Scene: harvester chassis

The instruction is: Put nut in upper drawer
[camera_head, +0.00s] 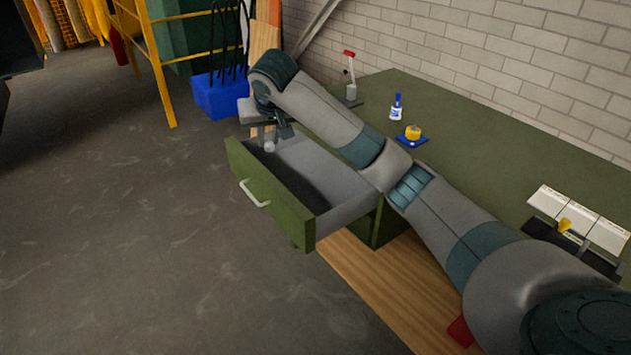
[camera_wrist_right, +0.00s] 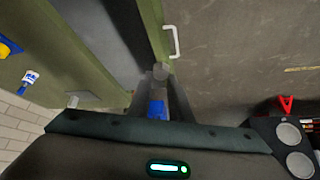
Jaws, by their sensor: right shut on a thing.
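The upper drawer (camera_head: 268,205) is pulled open, with a green front, a white handle and a grey inside. It also shows in the right wrist view (camera_wrist_right: 155,30). My right gripper (camera_head: 271,143) is over the far left end of the open drawer, pointing down. It is shut on a small grey nut (camera_wrist_right: 160,72), which shows between the fingertips in the right wrist view and as a pale grey piece (camera_head: 270,147) in the head view. I cannot tell the nut's exact height above the drawer. My left gripper is not in view.
A blue bin (camera_head: 220,97) and yellow frame (camera_head: 157,60) stand behind. The floor at left is clear.

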